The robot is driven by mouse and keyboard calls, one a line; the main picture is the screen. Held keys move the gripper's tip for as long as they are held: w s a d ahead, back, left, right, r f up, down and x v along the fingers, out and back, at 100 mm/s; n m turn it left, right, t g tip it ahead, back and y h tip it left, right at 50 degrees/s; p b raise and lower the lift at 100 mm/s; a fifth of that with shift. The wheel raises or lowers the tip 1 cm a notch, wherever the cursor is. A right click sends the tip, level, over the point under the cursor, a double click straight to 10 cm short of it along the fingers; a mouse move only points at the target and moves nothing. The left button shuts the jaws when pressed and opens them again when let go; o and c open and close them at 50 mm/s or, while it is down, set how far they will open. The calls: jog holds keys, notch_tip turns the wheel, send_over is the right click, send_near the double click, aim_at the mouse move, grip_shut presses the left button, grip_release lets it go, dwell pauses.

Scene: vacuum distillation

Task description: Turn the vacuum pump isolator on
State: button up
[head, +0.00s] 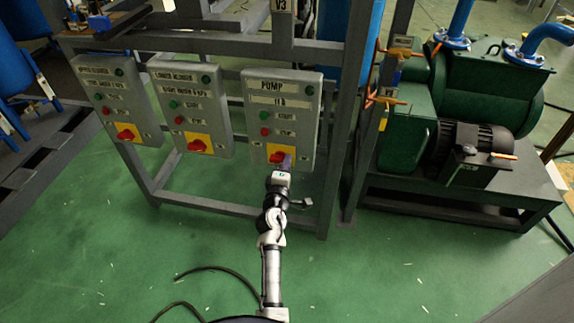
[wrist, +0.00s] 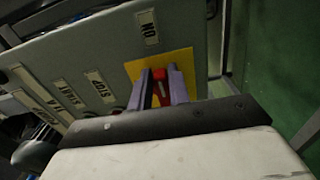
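The pump isolator is a red rotary knob (head: 277,157) on a yellow plate, low on the grey box (head: 250,115) labelled PUMP. In the wrist view the red knob (wrist: 160,75) shows between my two purple-grey fingers, on the yellow plate (wrist: 186,60). An ON label (wrist: 149,26) is on the box beside the plate. My gripper (head: 284,161) is at the knob, one finger on each side of it. I cannot tell whether the fingers press on the knob. They partly hide the knob and plate.
Two similar boxes with red knobs, a middle one (head: 192,110) and a left one (head: 118,100), hang on the same grey frame (head: 330,190). A green pump (head: 420,110) stands on the right. The green floor in front is mostly clear, with a black cable (head: 215,268).

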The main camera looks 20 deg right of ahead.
jog(key=o, duration=0.4)
jog(key=shift+c, duration=0.2)
jog(key=b+v, duration=0.2)
jog(key=v, duration=1)
